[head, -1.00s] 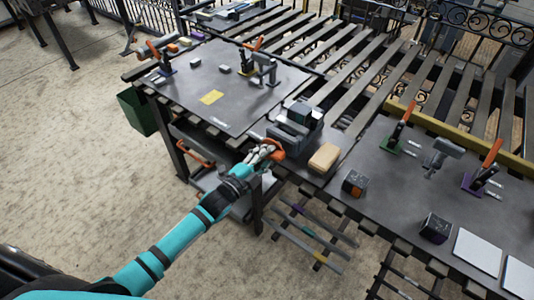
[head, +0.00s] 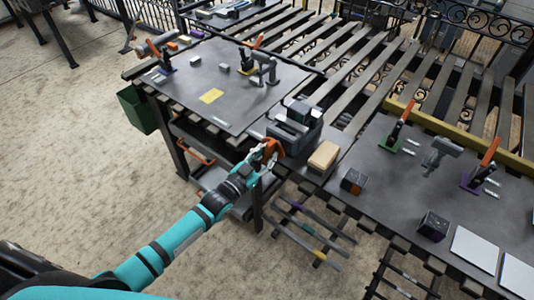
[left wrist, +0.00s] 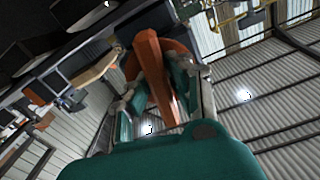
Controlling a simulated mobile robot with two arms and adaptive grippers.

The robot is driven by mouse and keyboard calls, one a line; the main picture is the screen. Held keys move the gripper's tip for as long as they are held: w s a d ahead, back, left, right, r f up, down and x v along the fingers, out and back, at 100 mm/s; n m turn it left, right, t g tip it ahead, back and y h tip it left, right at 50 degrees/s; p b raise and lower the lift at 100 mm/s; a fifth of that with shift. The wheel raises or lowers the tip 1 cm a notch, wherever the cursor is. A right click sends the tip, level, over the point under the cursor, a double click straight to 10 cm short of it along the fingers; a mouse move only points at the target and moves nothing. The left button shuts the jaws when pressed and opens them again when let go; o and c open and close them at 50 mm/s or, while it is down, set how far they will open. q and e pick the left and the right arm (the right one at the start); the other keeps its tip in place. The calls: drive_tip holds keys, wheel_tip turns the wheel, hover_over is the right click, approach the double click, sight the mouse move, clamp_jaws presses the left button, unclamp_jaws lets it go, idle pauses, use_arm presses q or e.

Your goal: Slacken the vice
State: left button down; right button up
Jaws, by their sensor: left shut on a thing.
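The dark grey vice (head: 290,130) stands at the bench edge in the middle of the head view. Its orange handle (head: 273,147) is on the side facing me. My left gripper (head: 263,156) is at the handle and partly covers it. In the left wrist view the orange handle bar (left wrist: 150,70) runs between the two fingers, and the left gripper (left wrist: 165,95) is shut on it. How far apart the vice jaws are is hard to tell. My right gripper is not in view.
A tan block (head: 323,156) lies just right of the vice, with a small dark box (head: 353,181) beyond it. A dark plate (head: 225,85) with clamps and small parts lies to the left. A green bin (head: 138,108) hangs at the bench's left end. The floor in front is clear.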

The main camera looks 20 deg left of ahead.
use_arm(q)
drive_tip(key=n, duration=0.5)
drive_tip(key=shift+d+r, duration=0.1)
drive_tip(key=shift+n, duration=0.3)
idle(0.4)
drive_tip(key=c, duration=1.6)
unclamp_jaws()
drive_tip(key=o, duration=0.4)
drive_tip(key=shift+w, duration=0.1)
drive_tip(key=shift+c, duration=0.2)
drive_tip(key=v, duration=1.2)
